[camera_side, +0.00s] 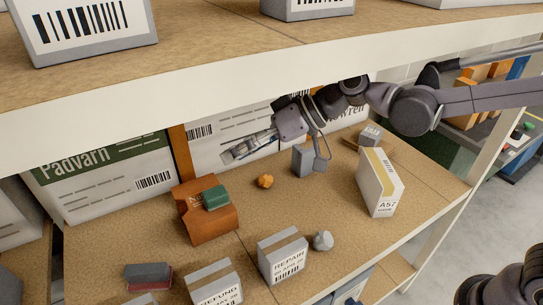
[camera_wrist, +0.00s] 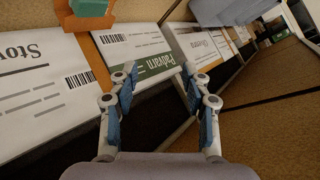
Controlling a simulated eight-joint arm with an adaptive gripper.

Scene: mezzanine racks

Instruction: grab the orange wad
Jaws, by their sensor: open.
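The orange wad (camera_side: 264,181) is a small crumpled lump on the brown shelf board, near the middle of the side view. I cannot make it out in the wrist view. My gripper (camera_side: 234,155) is up and to the left of the wad in the side view, in front of the white printed boxes and apart from the wad. In the wrist view my gripper (camera_wrist: 159,80) has its two fingers spread wide with nothing between them.
An orange box (camera_side: 205,222) with a green block (camera_side: 215,197) on it stands left of the wad. A grey bookend-like block (camera_side: 308,160) stands to its right. A grey wad (camera_side: 322,240) and several cartons are nearer the front. The upper shelf (camera_side: 225,90) overhangs.

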